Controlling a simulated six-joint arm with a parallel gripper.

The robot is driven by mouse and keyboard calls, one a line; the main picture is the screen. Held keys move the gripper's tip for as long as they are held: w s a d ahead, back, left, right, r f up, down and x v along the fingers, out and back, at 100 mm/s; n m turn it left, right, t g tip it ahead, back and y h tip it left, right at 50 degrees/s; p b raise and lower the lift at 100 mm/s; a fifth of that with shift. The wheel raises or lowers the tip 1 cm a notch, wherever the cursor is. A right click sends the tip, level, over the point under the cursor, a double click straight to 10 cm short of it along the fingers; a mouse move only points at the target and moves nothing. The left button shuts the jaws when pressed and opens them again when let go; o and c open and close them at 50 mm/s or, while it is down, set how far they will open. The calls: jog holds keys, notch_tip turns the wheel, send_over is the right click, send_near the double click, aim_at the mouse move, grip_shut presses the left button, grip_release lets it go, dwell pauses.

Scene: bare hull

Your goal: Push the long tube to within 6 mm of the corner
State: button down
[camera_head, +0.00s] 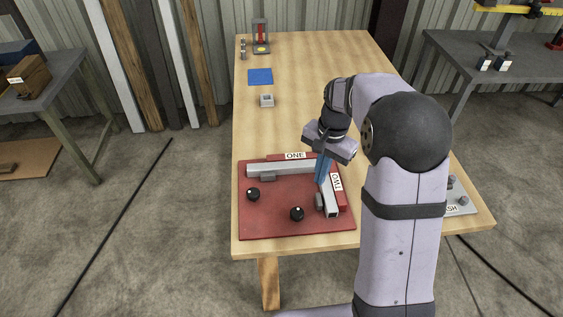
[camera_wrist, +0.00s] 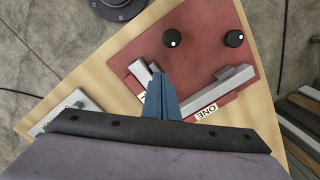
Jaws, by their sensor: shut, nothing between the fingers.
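A long grey tube (camera_head: 285,169) lies on the red board (camera_head: 270,225) along the fence labelled ONE (camera_head: 295,156); it also shows in the wrist view (camera_wrist: 232,82). A second grey tube (camera_head: 330,202) lies along the fence labelled TWO (camera_head: 338,184), with its open end toward the front. The two meet near the board's far right corner, which my fingers partly hide. My gripper (camera_head: 321,180) is shut and empty, its blue fingers (camera_wrist: 158,82) pointing down at the corner area. I cannot tell whether the fingertips touch either tube.
Two black knobs (camera_head: 253,194) (camera_head: 297,214) stand on the board. Small grey blocks (camera_head: 267,177) (camera_head: 318,202) sit beside the tubes. A blue square (camera_head: 260,76) and a grey block (camera_head: 266,100) lie farther back. A grey tray (camera_head: 461,204) is at right.

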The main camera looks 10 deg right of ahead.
jog(key=w+d+f+m, duration=0.1)
jog(key=w+f+m, duration=0.1)
jog(key=w, duration=0.2)
jog(key=w+f+m+b, duration=0.1)
jog(key=w+f+m, duration=0.2)
jog(key=w, duration=0.2)
jog(key=w+d+f+m+y, duration=0.1)
jog(key=w+f+m, duration=0.2)
jog(key=w, duration=0.1)
jog(key=shift+w+d+b, duration=0.35)
jog(key=shift+w+b, duration=0.05)
jog(key=shift+w+d+f+m, duration=0.2)
jog(key=shift+w+f+m, duration=0.35)
jog(key=shift+m, duration=0.15)
jog(key=shift+a, duration=0.15)
jog(key=p, duration=0.5)
send_near(280, 168)
jog(key=f, duration=0.2)
jog(key=a+f, duration=0.1)
jog(key=f, duration=0.2)
jog(key=shift+a, duration=0.2)
jog(key=shift+d+f+p, duration=0.15)
jog(key=shift+f+p, duration=0.35)
jog(key=shift+p, duration=0.1)
jog(key=shift+f+b, duration=0.35)
jog(key=shift+b, duration=0.1)
jog(key=shift+s, duration=0.15)
